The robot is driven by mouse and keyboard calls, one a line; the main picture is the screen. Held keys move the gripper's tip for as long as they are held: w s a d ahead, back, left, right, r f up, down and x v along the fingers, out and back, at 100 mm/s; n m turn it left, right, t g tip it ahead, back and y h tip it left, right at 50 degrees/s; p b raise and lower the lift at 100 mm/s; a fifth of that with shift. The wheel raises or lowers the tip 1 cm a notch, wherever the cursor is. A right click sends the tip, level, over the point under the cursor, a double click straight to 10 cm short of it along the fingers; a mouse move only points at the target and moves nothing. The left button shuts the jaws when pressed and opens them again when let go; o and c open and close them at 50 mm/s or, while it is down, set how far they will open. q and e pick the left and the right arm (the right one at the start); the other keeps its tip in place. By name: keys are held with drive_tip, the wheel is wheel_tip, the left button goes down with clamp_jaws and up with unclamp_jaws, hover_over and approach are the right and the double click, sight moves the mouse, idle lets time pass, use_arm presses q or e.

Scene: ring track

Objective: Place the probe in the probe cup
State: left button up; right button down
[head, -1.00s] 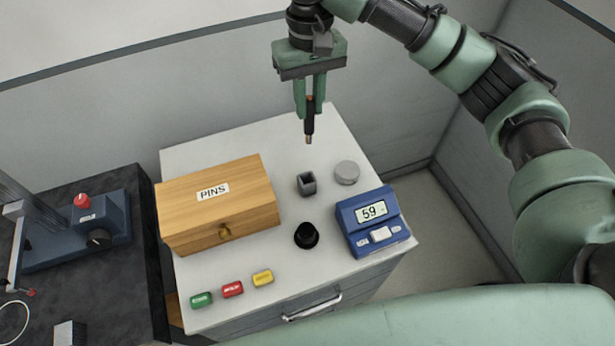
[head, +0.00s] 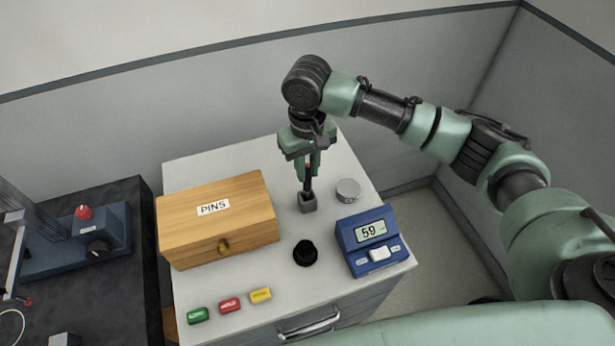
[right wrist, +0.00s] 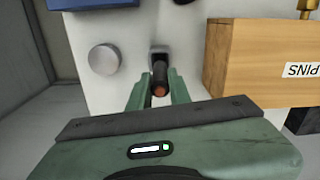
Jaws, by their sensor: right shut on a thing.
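The probe (head: 308,183) is a slim black rod with a reddish top, held upright in my right gripper (head: 307,176). The gripper is shut on it. The probe's lower end is at the mouth of the probe cup (head: 309,204), a small square grey cup on the white cabinet top. I cannot tell how deep the tip is in it. In the right wrist view the probe (right wrist: 160,80) lies between the green fingers, with the dark cup (right wrist: 159,54) right beyond it. My left gripper is not in view.
A wooden PINS box (head: 217,222) stands left of the cup. A round grey disc (head: 347,191), a blue meter reading 59 (head: 372,240) and a black round holder (head: 305,253) are close by. Green, red and yellow blocks lie along the front.

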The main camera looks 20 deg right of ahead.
sight(308, 181)
wheel_tip(308, 181, down, 4)
drive_tip(key=shift+r+p, duration=0.2)
drive_tip(key=shift+p, duration=0.15)
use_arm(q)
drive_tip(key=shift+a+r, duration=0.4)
use_arm(e)
drive_tip(key=shift+f, duration=0.3)
drive_tip(key=c, duration=1.3)
unclamp_jaws()
drive_tip(key=shift+f, duration=0.1)
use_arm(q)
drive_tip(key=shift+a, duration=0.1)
use_arm(e)
wheel_tip(308, 181, up, 11)
drive_tip(key=b, duration=0.2)
drive_tip(key=shift+b, duration=0.35)
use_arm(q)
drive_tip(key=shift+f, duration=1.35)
use_arm(e)
drive_tip(key=shift+r, duration=0.65)
